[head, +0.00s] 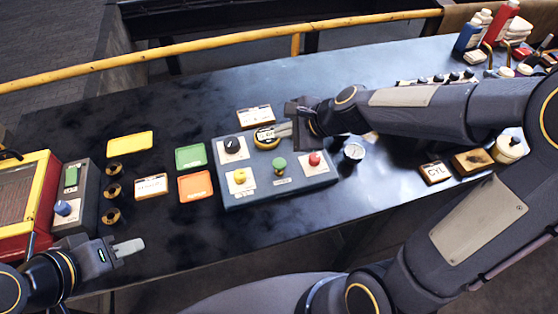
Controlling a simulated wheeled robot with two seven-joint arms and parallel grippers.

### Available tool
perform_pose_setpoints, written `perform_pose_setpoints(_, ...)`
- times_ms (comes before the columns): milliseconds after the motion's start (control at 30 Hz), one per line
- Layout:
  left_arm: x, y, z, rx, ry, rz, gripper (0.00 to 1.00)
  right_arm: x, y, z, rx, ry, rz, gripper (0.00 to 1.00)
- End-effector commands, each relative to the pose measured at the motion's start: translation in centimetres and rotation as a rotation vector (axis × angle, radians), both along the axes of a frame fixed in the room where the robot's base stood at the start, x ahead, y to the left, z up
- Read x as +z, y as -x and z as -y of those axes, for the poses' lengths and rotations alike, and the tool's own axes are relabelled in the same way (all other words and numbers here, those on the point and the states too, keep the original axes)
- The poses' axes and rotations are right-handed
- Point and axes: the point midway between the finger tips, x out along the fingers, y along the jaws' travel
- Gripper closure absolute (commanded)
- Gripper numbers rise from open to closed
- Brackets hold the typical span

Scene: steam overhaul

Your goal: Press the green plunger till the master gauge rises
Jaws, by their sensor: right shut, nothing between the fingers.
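The green plunger (279,164) stands on the front middle of a blue-grey control box (300,185), between a yellow button (240,177) and a red button (314,159). A round, yellow-rimmed gauge (264,138) sits at the back of the box; its reading is too small to tell. My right gripper (283,130) is shut and empty above the back of the box, just right of this gauge and behind the plunger, apart from the plunger. My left gripper (130,247) is near the table's front left edge, far from the box; its opening cannot be made out.
A white-faced dial (354,152) stands right of the box. Green (191,156) and orange (195,186) trays lie left of it. A grey box with a blue knob (62,208) is further left. Bottles (472,30) stand at the far right. The table's front middle is clear.

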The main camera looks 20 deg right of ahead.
Motion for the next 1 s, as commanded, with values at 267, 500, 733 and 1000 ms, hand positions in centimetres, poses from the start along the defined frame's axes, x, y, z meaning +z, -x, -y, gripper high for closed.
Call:
perform_pose_setpoints(267,-0.2,0.0,0.0,0.0,0.0,0.0,0.64,-0.2,0.0,0.0,0.003,0.002,0.002,1.0)
perform_pose_setpoints(500,-1.8,0.0,0.0,0.0,0.0,0.0,0.64,-1.8,0.1,0.0,0.004,0.003,0.002,1.0)
perform_pose_setpoints(733,-5.0,0.0,0.0,0.0,0.0,0.0,0.64,-5.0,0.1,0.0,0.004,0.003,0.002,1.0)
perform_pose_setpoints(1000,-8.2,0.0,0.0,0.0,0.0,0.0,0.64,-8.4,0.1,0.0,0.004,0.003,0.002,1.0)
